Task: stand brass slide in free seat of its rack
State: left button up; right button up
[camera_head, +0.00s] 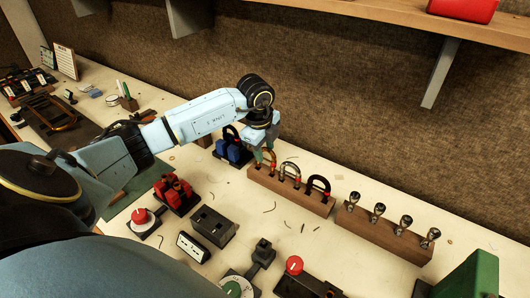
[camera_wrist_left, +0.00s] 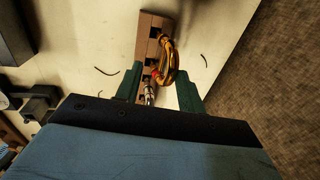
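The brass slide (camera_wrist_left: 171,62) is a golden U-shaped tube with a red band, at the left end of the wooden rack (camera_head: 305,197). In the left wrist view it shows over the rack (camera_wrist_left: 152,22), close to the right finger; whether its legs are fully seated is hidden. My left gripper (camera_head: 267,146) is above the rack's left end, its fingers (camera_wrist_left: 158,88) apart around the slide with a gap on the left side. A silvery slide (camera_head: 290,168) and a dark slide (camera_head: 318,184) stand farther right in the rack. My right gripper is out of view.
A second wooden rack (camera_head: 385,234) with several silver mouthpieces stands to the right. A blue-topped holder (camera_head: 228,152) is close to the left, red clamps (camera_head: 175,190) nearer me. Dark blocks (camera_head: 213,227) stand in front. A shelf (camera_head: 400,18) overhangs the back wall.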

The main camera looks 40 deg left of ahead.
pick_arm(q)
notch_tip(320, 180, up, 11)
jog(key=s, duration=0.2)
jog(key=shift+s+d, duration=0.1)
dwell(0.5)
